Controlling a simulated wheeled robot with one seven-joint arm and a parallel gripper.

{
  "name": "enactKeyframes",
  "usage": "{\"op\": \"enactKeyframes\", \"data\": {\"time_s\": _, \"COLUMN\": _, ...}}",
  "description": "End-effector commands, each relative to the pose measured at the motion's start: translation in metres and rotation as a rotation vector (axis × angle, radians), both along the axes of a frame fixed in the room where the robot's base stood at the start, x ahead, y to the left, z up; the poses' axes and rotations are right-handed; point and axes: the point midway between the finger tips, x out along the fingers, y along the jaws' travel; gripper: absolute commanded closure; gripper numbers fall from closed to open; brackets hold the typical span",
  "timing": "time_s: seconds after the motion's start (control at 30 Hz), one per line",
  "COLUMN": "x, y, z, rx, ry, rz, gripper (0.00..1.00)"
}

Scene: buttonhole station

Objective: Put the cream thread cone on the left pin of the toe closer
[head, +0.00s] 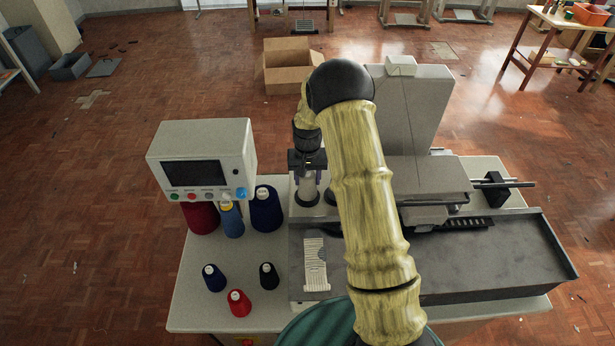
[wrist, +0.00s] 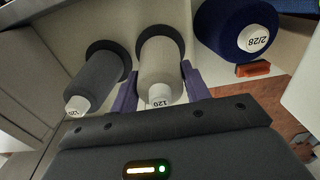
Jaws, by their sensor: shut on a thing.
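The cream thread cone (wrist: 160,66) stands between the purple fingers of my gripper (wrist: 160,90) in the wrist view, its white "120" end toward the camera. My gripper is shut on it. The cone's wide end is at a black round base (wrist: 162,42); I cannot tell whether it rests fully on it. In the head view the cream cone (head: 308,187) shows under my gripper (head: 308,177), over the left black base beside the machine (head: 415,110). A dark grey cone (wrist: 95,80) stands on a neighbouring black base. The pin itself is hidden.
A big blue cone (head: 266,210), a mid-blue cone (head: 231,221) and a dark red cone (head: 201,217) stand by the screen box (head: 203,160). Small navy, red and black cones stand in front. A striped fabric piece (head: 315,264) lies on the machine bed. My arm hides part of the machine.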

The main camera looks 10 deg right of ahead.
Motion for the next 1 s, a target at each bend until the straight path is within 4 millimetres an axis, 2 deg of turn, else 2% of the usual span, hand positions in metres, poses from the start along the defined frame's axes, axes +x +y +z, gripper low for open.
{"op": "enactKeyframes", "data": {"time_s": 0.17, "x": 0.000, "y": 0.001, "z": -0.003, "rx": 0.000, "ry": 0.000, "rz": 0.002, "gripper": 0.79}}
{"op": "enactKeyframes", "data": {"time_s": 0.2, "x": 0.000, "y": 0.000, "z": -0.002, "rx": 0.000, "ry": -0.001, "rz": 0.001, "gripper": 0.48}}
{"op": "enactKeyframes", "data": {"time_s": 0.3, "x": 0.000, "y": 0.000, "z": -0.002, "rx": 0.000, "ry": 0.000, "rz": 0.000, "gripper": 0.28}}
{"op": "enactKeyframes", "data": {"time_s": 0.57, "x": 0.000, "y": -0.002, "z": -0.002, "rx": 0.000, "ry": 0.000, "rz": -0.003, "gripper": 0.28}}
{"op": "enactKeyframes", "data": {"time_s": 0.73, "x": 0.000, "y": -0.001, "z": 0.004, "rx": 0.000, "ry": -0.001, "rz": -0.002, "gripper": 0.28}}
{"op": "enactKeyframes", "data": {"time_s": 0.87, "x": 0.001, "y": -0.001, "z": 0.020, "rx": 0.000, "ry": -0.003, "rz": -0.001, "gripper": 0.28}}
{"op": "enactKeyframes", "data": {"time_s": 1.0, "x": 0.001, "y": 0.000, "z": 0.046, "rx": 0.000, "ry": -0.006, "rz": 0.000, "gripper": 0.28}}
